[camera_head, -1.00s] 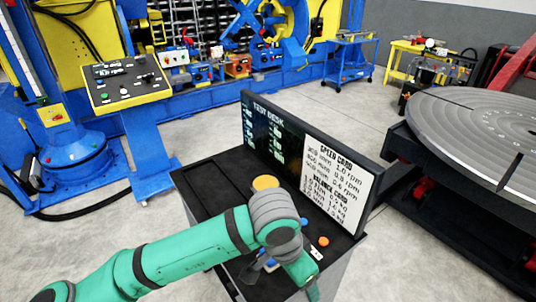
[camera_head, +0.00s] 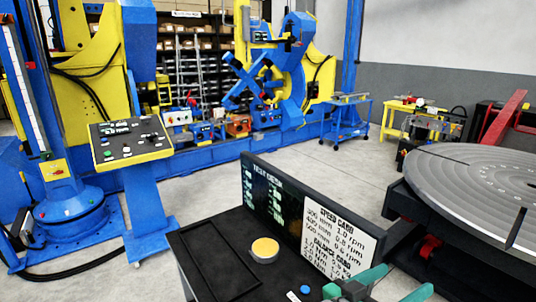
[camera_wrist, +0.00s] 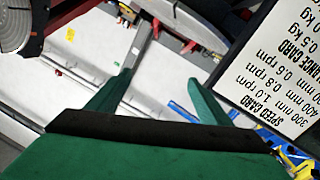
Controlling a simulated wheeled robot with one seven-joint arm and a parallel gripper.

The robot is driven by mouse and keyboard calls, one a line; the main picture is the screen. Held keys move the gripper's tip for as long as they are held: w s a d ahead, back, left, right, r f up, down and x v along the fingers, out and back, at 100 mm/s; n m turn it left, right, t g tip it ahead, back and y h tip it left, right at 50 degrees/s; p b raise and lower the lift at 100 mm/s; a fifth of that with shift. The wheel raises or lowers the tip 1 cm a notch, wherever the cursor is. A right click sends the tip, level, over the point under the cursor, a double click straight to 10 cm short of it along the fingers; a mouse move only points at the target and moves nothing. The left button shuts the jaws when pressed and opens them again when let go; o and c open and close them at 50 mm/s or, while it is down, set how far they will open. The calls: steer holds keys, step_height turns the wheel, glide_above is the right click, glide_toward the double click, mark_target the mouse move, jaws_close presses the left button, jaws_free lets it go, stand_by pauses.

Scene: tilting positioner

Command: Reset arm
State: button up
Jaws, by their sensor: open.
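My gripper (camera_head: 397,284) shows at the lower right edge of the test desk in the head view, green with two spread fingers. In the wrist view my gripper (camera_wrist: 165,80) is open, with nothing between its fingers. The rest of my arm is mostly out of the head view. The test desk (camera_head: 208,262) has a dark top and an upright panel (camera_head: 312,215) with a speed card and a balance card. A round yellow-topped piece (camera_head: 265,249) stands on the desk.
A blue button (camera_head: 305,289) sits at the desk's front. A large grey turntable (camera_head: 470,190) is at the right. A yellow control console (camera_head: 130,140) stands at the left before the blue-yellow positioner (camera_head: 285,70). Open floor lies between.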

steer(key=w+a+f+n+t+y, duration=0.2)
steer(key=a+f+n+t+y, duration=0.3)
steer(key=a+f+n+t, duration=0.4)
steer(key=s+a+f+n+t+y, duration=0.1)
steer(key=s+a+f+n+y, duration=0.5)
steer(key=f, duration=0.3)
steer(key=s+a+f+m+g+y, duration=0.1)
steer(key=s+a+f+m, duration=0.1)
steer(key=s, duration=0.6)
steer(key=s+a+f+m+y, duration=0.2)
steer(key=s+a+f, duration=0.3)
steer(key=s, duration=0.4)
steer(key=s+a+f+m+g+y, duration=0.1)
steer(key=s+a+f, duration=0.3)
steer(key=s, duration=0.5)
steer(key=shift+s+a+f+m+g+y, duration=0.2)
steer(key=shift+f+m+g+y, duration=0.1)
steer(key=shift+m, duration=0.5)
